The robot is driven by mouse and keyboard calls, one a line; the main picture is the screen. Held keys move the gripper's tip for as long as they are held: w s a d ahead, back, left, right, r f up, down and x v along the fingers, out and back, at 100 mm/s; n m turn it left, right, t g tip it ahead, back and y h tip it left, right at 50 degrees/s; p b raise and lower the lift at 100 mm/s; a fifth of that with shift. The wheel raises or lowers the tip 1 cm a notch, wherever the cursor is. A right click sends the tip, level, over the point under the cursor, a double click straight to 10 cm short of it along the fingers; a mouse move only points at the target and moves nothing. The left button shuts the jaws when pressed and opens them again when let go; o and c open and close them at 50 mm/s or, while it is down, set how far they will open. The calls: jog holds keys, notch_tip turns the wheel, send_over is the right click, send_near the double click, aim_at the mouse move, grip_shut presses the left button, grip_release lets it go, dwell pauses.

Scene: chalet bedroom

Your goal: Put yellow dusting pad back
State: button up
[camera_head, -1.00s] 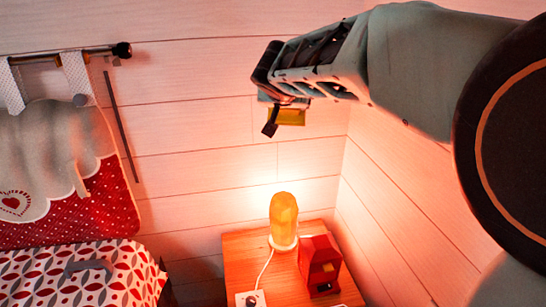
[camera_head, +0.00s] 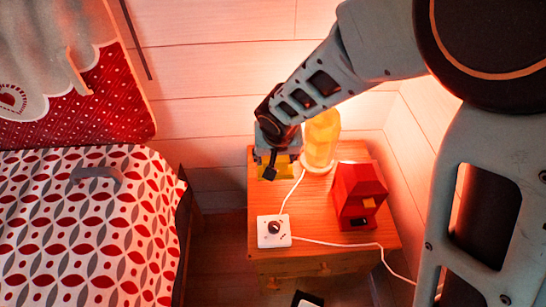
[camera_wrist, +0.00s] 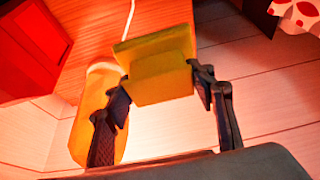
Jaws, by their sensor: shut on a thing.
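The yellow dusting pad (camera_head: 268,172) is between the fingers of my gripper (camera_head: 275,166), at the back left of the wooden nightstand (camera_head: 325,227) in the head view. In the wrist view the pad (camera_wrist: 160,78) is a yellow block with a wider, flat far edge, and the fingers of my gripper (camera_wrist: 161,90) are shut on its two sides. The nightstand top (camera_wrist: 100,22) shows beyond it. I cannot tell whether the pad touches the nightstand. My gripper hides part of the pad in the head view.
A glowing yellow lamp (camera_head: 321,140) stands close to the right of my gripper. A red box (camera_head: 357,191) with a small yellow part stands at the right. A white dial box (camera_head: 273,231) with a cord sits at the front left. The bed (camera_head: 85,225) is at left.

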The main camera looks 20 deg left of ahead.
jog(key=shift+a+f, duration=0.1)
jog(key=shift+f, duration=0.25)
jog(key=w+a+f, duration=0.2)
jog(key=w+f, duration=0.1)
jog(key=w+a+f, duration=0.2)
jog(key=w+f, duration=0.1)
jog(key=w, duration=0.1)
jog(key=w+a+f, duration=0.3)
jog(key=w, duration=0.1)
jog(key=shift+b, duration=0.4)
jog(key=shift+w+a+f, duration=0.2)
jog(key=shift+f, duration=0.2)
jog(key=shift+f+b, duration=0.35)
jog(key=shift+f, duration=1.05)
jog(key=shift+f, duration=0.1)
jog(key=o, duration=1)
